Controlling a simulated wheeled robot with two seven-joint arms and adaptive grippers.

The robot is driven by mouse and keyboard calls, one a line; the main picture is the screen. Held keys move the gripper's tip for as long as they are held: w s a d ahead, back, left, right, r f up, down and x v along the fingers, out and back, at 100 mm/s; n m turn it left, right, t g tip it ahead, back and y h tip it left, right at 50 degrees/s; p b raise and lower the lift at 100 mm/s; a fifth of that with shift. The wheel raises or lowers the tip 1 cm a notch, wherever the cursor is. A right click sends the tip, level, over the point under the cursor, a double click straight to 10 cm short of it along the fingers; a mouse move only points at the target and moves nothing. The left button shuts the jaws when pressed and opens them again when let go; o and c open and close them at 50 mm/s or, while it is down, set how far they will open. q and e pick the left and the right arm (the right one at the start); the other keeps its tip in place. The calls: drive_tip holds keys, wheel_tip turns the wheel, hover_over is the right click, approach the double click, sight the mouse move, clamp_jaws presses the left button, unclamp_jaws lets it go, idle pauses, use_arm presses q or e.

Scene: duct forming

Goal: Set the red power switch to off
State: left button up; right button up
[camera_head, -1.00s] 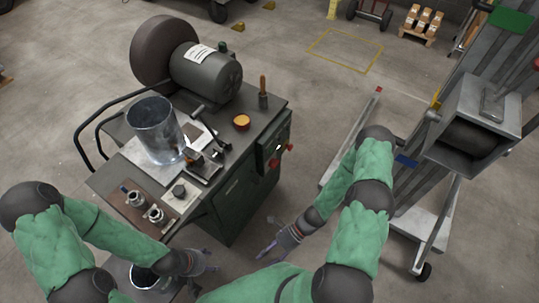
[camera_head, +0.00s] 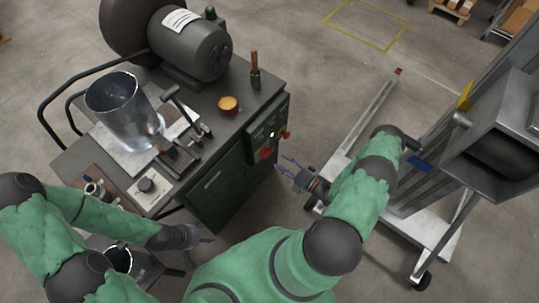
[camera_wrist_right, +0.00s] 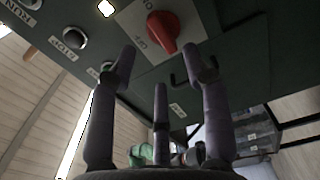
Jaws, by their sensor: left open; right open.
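The red power switch (camera_wrist_right: 163,31) shows in the right wrist view on a grey plate with OFF lettering beside it and lettering above that looks like ON. Its exact setting is hard to read. In the head view, red parts show on the green cabinet's right side, one of them a red knob (camera_head: 266,154). My right gripper (camera_head: 287,164) is open and empty, close to this panel. In the right wrist view its fingers (camera_wrist_right: 160,72) are spread below the switch, apart from it. My left gripper (camera_head: 204,234) is open beside the cabinet's near left corner.
RUN (camera_wrist_right: 27,4) and STOP (camera_wrist_right: 75,38) buttons and a lit lamp (camera_wrist_right: 106,8) sit left of the switch. A wheeled metal lift (camera_head: 440,220) stands at right.

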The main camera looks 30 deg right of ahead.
sight(269, 155)
drive_tip(key=b+x, duration=0.1)
drive_tip(key=x, duration=0.6)
drive_tip(key=shift+b, duration=0.35)
clamp_jaws()
